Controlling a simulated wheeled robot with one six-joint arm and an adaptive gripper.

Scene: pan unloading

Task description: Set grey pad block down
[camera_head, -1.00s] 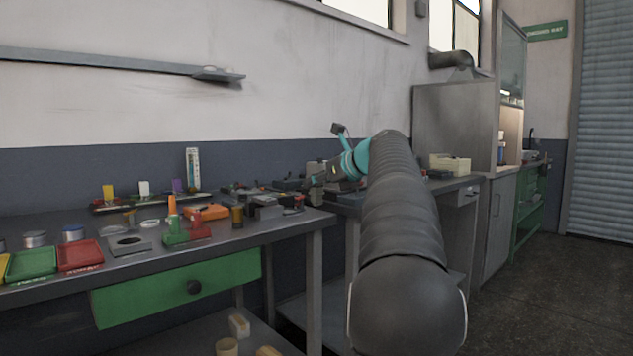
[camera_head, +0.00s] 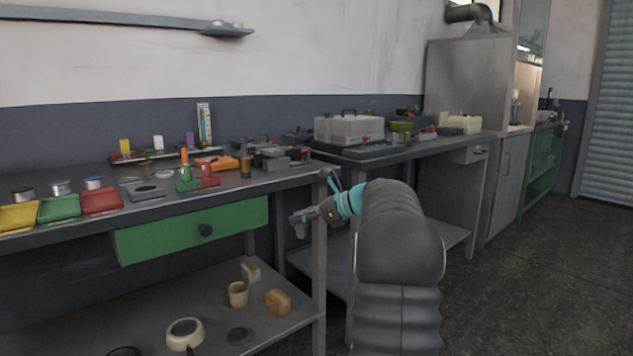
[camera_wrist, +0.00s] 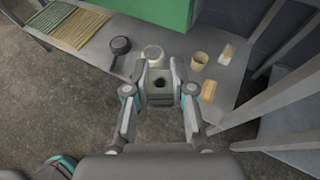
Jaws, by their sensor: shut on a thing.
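My gripper (camera_wrist: 160,78) is shut on the grey pad block (camera_wrist: 160,97), which has a dark round spot in its face. In the head view my gripper (camera_head: 299,220) is in front of the workbench, below the level of its top and near the front right leg. The block is small and hard to make out in that view. In the wrist view the block is held in the air, with the lower shelf (camera_wrist: 183,90) beyond it.
The lower shelf (camera_head: 215,310) holds a white round item (camera_head: 185,333), a beige cup (camera_head: 238,293), a tan block (camera_head: 278,301) and a pale block (camera_head: 250,271). A black pan (camera_wrist: 121,44) and slatted mat (camera_wrist: 78,30) lie left. A green drawer (camera_head: 190,230) hangs above.

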